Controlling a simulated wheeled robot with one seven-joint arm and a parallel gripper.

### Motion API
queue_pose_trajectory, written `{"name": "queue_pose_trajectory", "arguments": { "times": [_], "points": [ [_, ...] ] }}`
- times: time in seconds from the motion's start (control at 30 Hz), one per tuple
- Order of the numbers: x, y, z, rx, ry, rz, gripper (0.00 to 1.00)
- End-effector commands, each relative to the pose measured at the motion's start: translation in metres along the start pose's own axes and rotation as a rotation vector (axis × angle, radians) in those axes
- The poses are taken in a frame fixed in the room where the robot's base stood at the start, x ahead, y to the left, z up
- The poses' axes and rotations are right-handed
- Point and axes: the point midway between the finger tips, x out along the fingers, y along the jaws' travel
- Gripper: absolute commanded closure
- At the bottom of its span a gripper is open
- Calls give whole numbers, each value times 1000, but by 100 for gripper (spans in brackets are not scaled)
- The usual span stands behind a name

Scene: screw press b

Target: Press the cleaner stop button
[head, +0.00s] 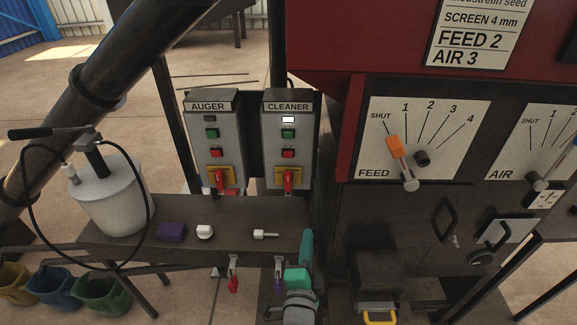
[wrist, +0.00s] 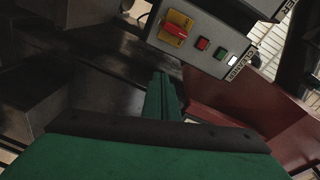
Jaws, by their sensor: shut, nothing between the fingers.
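The grey cleaner control box (head: 268,160) stands upright behind the shelf, labelled CLEANER. Its red stop button (head: 288,153) sits below a green button (head: 288,133) and a bright white lamp (head: 288,119). A red rotary switch (head: 288,178) on a yellow plate is below the stop button. In the wrist view the box appears rotated, with the red stop button (wrist: 203,43) beside the green one (wrist: 219,53). My gripper (head: 306,236) is below and slightly right of the box, apart from it. Its green fingers (wrist: 162,84) are together and empty in the wrist view.
The similar AUGER box (head: 211,165) stands to the left. The dark shelf (head: 200,250) in front holds a white pail (head: 108,200), a purple block (head: 171,231) and small white parts. The red machine with its feed dial panel (head: 440,120) stands close on the right.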

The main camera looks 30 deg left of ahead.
Motion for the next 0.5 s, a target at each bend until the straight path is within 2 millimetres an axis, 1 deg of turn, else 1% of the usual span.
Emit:
{"name": "queue_pose_trajectory", "arguments": {
  "times": [0.03,0.1,0.2,0.33,0.4,0.5],
  "points": [
    [12,-21,5,43,-18,-23,100],
    [25,-43,11,108,-41,-38,100],
    [39,-69,18,186,-67,-52,100],
    [50,-93,26,255,-94,-61,100],
    [52,-100,29,276,-103,-63,100],
    [54,-105,31,291,-110,-64,100]
  ]
}}
